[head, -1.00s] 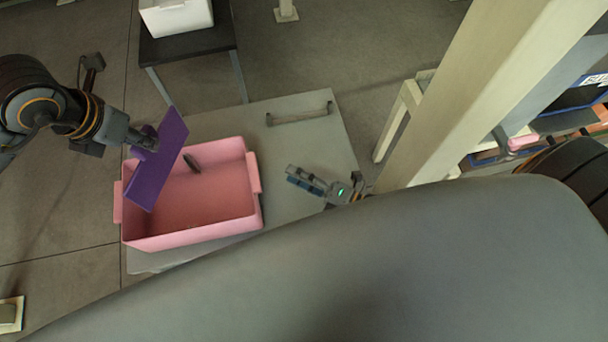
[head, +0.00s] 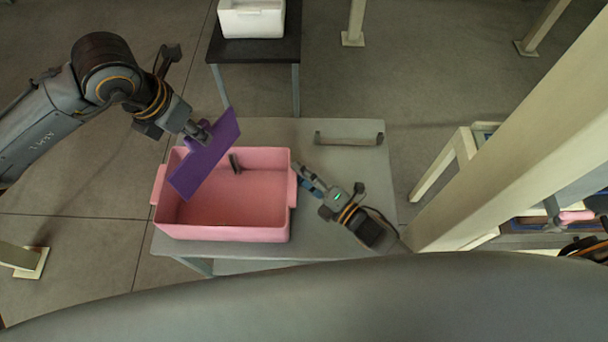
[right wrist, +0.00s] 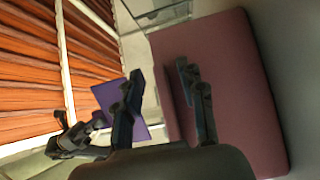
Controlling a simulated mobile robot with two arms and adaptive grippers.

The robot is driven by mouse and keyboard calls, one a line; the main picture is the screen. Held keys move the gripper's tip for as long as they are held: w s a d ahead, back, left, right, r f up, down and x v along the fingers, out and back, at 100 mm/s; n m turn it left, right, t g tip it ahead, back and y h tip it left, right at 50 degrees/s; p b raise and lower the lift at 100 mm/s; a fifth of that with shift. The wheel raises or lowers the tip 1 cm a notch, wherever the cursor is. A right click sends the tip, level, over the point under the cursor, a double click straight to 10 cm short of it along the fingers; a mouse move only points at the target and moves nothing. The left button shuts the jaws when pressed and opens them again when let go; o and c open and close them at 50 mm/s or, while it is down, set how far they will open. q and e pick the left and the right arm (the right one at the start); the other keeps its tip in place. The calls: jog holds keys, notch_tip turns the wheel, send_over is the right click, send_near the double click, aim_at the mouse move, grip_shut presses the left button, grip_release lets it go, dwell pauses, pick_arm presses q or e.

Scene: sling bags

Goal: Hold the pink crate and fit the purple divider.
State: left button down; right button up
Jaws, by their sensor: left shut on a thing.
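The pink crate (head: 240,233) stands open on a grey table. My left gripper (head: 203,134) is shut on the purple divider (head: 205,160) near its upper edge. The divider is tilted over the crate's left part and hides some of its inside; it also shows in the right wrist view (right wrist: 105,95). My right gripper (head: 308,180) is open beside the crate's right handle (head: 292,187).
A small dark piece (head: 235,163) is at the crate's back wall. The grey table (head: 345,165) has a bar handle (head: 349,139) at its back right. A white box (head: 252,18) sits on a dark table behind. A cream post (head: 520,120) stands at the right.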

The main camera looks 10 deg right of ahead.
grip_shut()
